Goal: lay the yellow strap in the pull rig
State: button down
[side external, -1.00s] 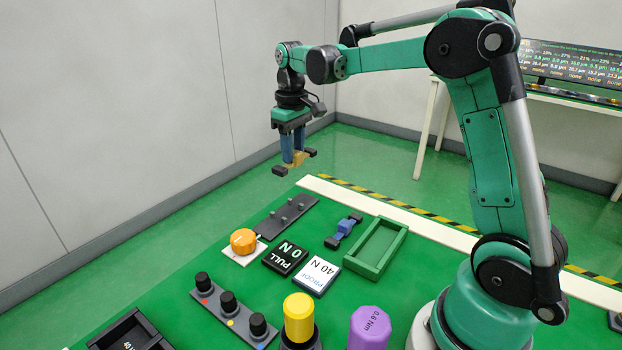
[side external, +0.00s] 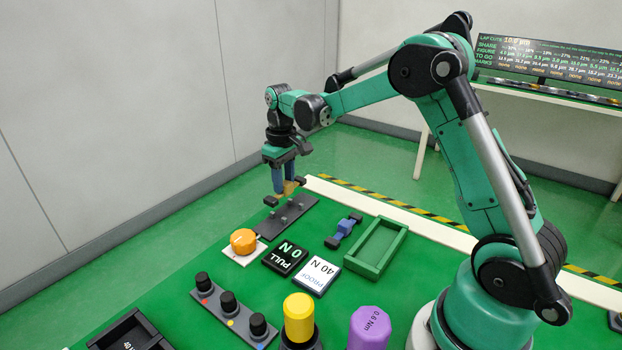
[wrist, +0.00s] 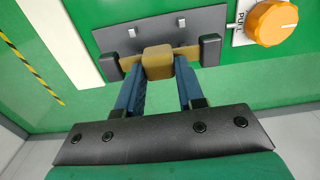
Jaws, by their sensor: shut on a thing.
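My gripper (side external: 284,186) is shut on the yellow strap (wrist: 158,62), a tan-yellow block with dark end pieces sticking out on both sides. The strap also shows between the fingers in the side view (side external: 290,187). The pull rig is a dark grey plate (side external: 283,222) with small pegs, joined to an orange knob (side external: 243,240). My gripper holds the strap above the far end of the plate, apart from it in the side view. In the wrist view the plate (wrist: 160,30) lies just beyond the strap, with two pegs showing; the strap hides part of it.
A blue strap (side external: 343,231) with dark ends lies beside a green tray (side external: 376,247). Several dark knobs, a yellow knob (side external: 299,318) and a purple knob (side external: 369,328) stand nearer.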

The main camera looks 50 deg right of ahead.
aim_at(286, 212)
jog(key=shift+f, duration=1.3)
jog(key=shift+f, duration=1.2)
jog(key=shift+c, duration=2.3)
grip_release()
jog(key=shift+r, duration=2.75)
jog(key=shift+s+a+r, duration=0.15)
jog(key=shift+a+r, duration=0.05)
jog(key=shift+r, duration=0.15)
jog(key=s+a+r+t, duration=0.3)
jog(key=s+a, duration=0.2)
jog(key=s, duration=0.1)
jog(key=s+a+r+t, duration=0.2)
jog(key=s+a+t, duration=0.2)
jog(key=s, duration=0.3)
jog(key=shift+s+a+r, duration=0.15)
jog(key=shift+a+r, duration=0.25)
jog(key=shift+a, duration=0.4)
